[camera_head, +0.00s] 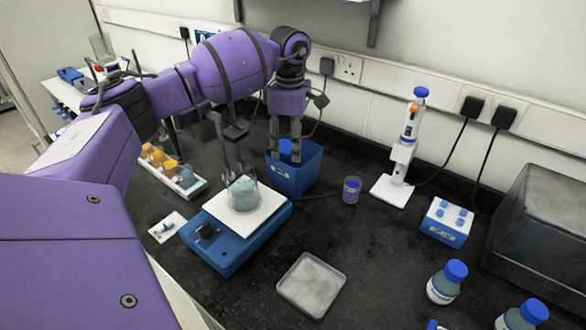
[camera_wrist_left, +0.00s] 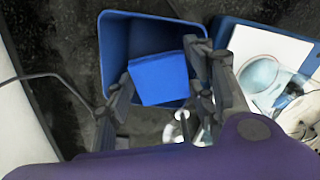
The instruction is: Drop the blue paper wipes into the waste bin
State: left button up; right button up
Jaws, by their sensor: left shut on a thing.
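The waste bin (camera_head: 292,181) is an open blue box on the bench beneath my left gripper; in the left wrist view its rim and dark inside (camera_wrist_left: 118,42) show. My left gripper (camera_head: 285,146) points down over the bin with its fingertips at about the bin's mouth. It is shut on the blue paper wipes (camera_wrist_left: 158,80), a flat blue square pad held between the fingers. In the head view only a small blue part of the wipes (camera_head: 286,152) shows between the fingers. Whether the wipes touch the bin is hidden.
Left of the bin stands a blue stirrer plate (camera_head: 240,240) with a glass beaker (camera_head: 243,194). A rack of orange-capped bottles (camera_head: 170,172) is farther left. A small blue-labelled cup (camera_head: 351,190) and a pipette stand (camera_head: 400,165) are right. A grey tray (camera_head: 311,285) lies in front.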

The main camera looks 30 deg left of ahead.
pick_arm(q)
jog(key=o, duration=1.3)
notch_tip(320, 180, up, 12)
jog(key=shift+r, duration=0.1)
jog(key=shift+s, duration=0.1)
